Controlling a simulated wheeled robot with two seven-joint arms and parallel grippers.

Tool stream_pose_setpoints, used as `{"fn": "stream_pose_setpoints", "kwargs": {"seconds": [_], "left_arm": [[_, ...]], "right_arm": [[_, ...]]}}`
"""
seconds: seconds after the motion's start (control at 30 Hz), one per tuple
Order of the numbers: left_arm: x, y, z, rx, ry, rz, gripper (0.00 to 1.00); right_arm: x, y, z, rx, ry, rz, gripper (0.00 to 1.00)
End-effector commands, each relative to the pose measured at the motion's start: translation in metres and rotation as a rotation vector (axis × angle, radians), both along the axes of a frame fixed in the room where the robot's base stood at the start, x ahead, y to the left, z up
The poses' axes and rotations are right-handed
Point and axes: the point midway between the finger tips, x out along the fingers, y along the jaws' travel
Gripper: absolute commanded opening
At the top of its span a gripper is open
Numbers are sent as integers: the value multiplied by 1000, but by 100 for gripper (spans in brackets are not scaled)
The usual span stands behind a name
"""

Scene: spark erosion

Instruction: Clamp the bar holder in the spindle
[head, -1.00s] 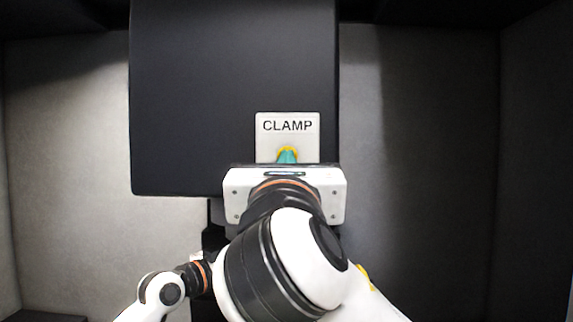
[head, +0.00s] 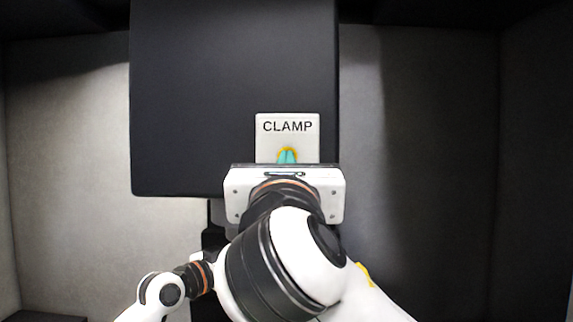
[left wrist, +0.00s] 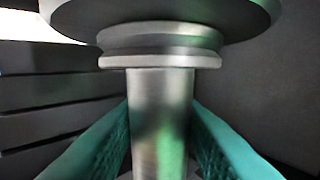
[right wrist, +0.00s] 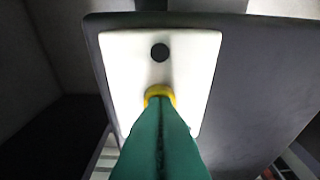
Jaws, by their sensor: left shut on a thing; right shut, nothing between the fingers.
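The bar holder (left wrist: 158,110), a grey metal shank with a grooved flange on top, stands upright in the left wrist view. My left gripper (left wrist: 160,125) is shut on its shank, one teal finger on each side. The flange is right under the dark round spindle face (left wrist: 160,14); I cannot tell whether a small gap is left. The white CLAMP panel (head: 268,146) is on the front of the black machine head. My right gripper (right wrist: 160,103) is shut and empty, its tips at the panel's yellow-ringed button (right wrist: 153,91), covering most of it. Contact is unclear.
The black machine head (head: 225,90) fills the upper middle of the head view. Grey enclosure walls (head: 60,130) stand at both sides, with free room between. A dark round hole (right wrist: 160,53) shows in the panel in the right wrist view.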

Motion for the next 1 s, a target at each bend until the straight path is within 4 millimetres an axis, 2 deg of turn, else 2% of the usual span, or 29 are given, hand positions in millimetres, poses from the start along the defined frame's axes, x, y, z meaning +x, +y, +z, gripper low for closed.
{"fn": "stream_pose_setpoints", "kwargs": {"seconds": [0.03, 0.7, 1.0], "left_arm": [[-1, 1, 7, -8, -11, 1, 0], [-1, 1, 8, -9, -12, 2, 0], [-1, 1, 8, -10, -13, 2, 0]], "right_arm": [[-3, 0, 1, 0, -1, 0, 0], [-53, 0, 1, -1, -2, 2, 0], [-59, 0, 1, -1, 0, 1, 0]]}}
